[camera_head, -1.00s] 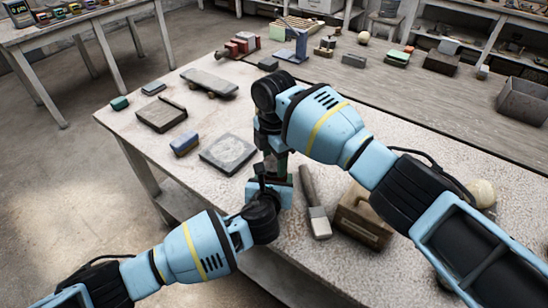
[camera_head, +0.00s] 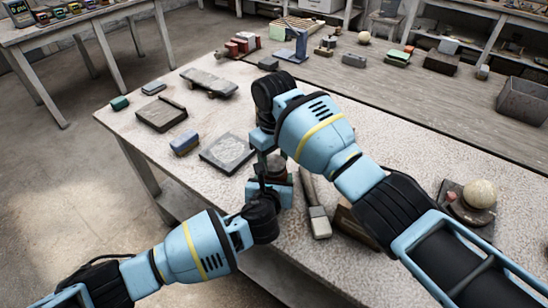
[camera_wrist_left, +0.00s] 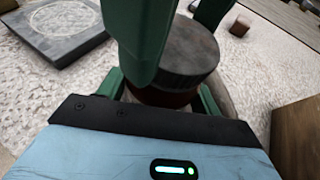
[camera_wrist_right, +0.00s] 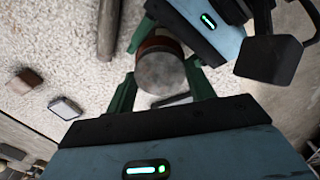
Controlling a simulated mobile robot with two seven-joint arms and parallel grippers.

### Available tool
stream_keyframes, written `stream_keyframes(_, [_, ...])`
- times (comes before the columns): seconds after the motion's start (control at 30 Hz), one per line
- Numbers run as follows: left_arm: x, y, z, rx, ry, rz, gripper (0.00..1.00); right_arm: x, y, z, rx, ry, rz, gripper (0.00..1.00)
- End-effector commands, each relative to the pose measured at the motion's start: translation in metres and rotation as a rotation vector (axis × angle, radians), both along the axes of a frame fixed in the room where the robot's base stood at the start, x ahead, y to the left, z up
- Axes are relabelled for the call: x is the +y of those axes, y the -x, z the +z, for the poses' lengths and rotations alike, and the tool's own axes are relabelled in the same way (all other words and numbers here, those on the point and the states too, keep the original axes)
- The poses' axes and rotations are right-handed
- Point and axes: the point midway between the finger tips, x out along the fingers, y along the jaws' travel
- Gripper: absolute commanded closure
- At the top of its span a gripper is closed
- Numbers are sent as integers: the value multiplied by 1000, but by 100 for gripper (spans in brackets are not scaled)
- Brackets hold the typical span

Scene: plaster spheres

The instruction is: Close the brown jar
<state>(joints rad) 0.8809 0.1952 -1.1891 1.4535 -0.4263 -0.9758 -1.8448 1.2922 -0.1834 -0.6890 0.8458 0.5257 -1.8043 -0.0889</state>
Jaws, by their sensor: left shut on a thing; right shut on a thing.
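The brown jar (camera_head: 273,174) is upright above the near edge of the pale table, partly hidden by my grippers. In the left wrist view its reddish-brown body (camera_wrist_left: 160,97) sits between the green fingers of my left gripper (camera_head: 264,188), which is shut on it. The dark grey round lid (camera_wrist_left: 190,52) rests on top of the jar. My right gripper (camera_wrist_right: 160,88) comes from above, its green fingers shut around the lid, whose flat round top (camera_wrist_right: 160,72) shows in the right wrist view. A right finger hides part of the lid in the left wrist view.
A wooden-handled tool (camera_head: 318,214) and a brown box (camera_head: 350,228) lie right of the jar. A flat grey slab (camera_head: 228,152) and a blue block (camera_head: 184,143) lie left. A plaster sphere (camera_head: 480,193) stands by my right forearm.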

Motion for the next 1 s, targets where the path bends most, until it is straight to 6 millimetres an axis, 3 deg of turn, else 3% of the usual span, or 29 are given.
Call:
stream_keyframes(0.27, [0,0,-1,1,-1,1,99,1,1,0,2,-2,-460,74])
stream_keyframes(0.4, [0,0,-1,1,-1,1,99,0,0,0,0,-2,-458,74])
stream_keyframes(0.43, [0,0,-1,1,-1,1,99,0,0,0,0,-2,-457,45])
stream_keyframes(0.6, [0,0,-1,1,-1,1,99,0,0,0,-1,-1,-456,24])
stream_keyframes(1.0, [0,0,-1,1,-1,1,99,0,-1,7,-2,-2,-454,24])
